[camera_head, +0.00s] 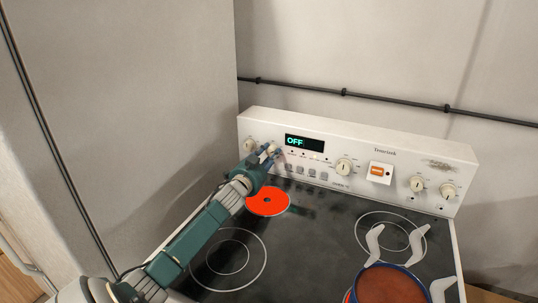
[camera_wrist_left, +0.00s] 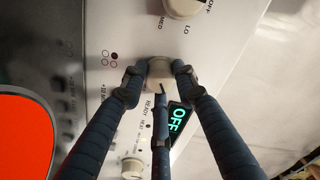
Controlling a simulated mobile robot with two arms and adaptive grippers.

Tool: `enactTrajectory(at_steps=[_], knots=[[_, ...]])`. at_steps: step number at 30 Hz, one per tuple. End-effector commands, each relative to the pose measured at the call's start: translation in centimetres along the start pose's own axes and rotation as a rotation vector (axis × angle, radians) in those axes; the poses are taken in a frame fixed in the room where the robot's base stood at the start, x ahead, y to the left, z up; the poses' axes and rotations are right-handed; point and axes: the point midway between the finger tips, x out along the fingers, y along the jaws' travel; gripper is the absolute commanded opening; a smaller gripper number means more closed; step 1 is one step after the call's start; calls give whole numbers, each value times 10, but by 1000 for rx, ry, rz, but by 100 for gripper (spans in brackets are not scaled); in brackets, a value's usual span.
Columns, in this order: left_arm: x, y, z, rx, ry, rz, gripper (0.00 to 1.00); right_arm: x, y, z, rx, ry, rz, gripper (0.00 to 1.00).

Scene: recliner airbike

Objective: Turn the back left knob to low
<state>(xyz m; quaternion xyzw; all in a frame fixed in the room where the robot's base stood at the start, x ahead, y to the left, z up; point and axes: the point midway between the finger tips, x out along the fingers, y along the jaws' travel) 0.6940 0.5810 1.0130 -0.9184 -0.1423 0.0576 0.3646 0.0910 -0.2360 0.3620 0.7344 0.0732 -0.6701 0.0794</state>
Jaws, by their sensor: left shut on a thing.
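The stove's back panel (camera_head: 380,150) carries several cream knobs. My left gripper (camera_head: 273,151) is shut on the second knob from the left, below and left of the "OFF" display. A dark mark on the knob's face points to the picture's bottom. The far left knob (camera_head: 250,145) stands beside it, untouched; it also shows in the left wrist view (camera_wrist_left: 183,7) near "LO", "MED" and "OFF" print. The back left burner (camera_head: 267,201) glows red. My right gripper is out of view.
A larger middle knob (camera_head: 344,167), an orange switch (camera_head: 378,171) and two right-hand knobs (camera_head: 417,184) are on the panel. A blue-rimmed pot (camera_head: 388,286) with reddish contents sits at the front right. The front left burner (camera_head: 228,259) is dark, with my left arm above it.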

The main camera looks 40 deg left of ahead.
Motion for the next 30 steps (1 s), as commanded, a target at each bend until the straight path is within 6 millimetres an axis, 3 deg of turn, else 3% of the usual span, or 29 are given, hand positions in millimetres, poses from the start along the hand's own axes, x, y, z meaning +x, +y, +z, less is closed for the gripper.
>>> enactTrajectory(at_steps=[20,21,24,30], knots=[[1,-3,-6,68,11,-5,3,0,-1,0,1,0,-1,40],[1,-3,-6,67,11,-5,31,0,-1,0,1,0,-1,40],[1,-3,-5,67,10,-5,48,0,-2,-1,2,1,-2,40],[0,-1,-3,66,5,-2,48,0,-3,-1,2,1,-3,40]])
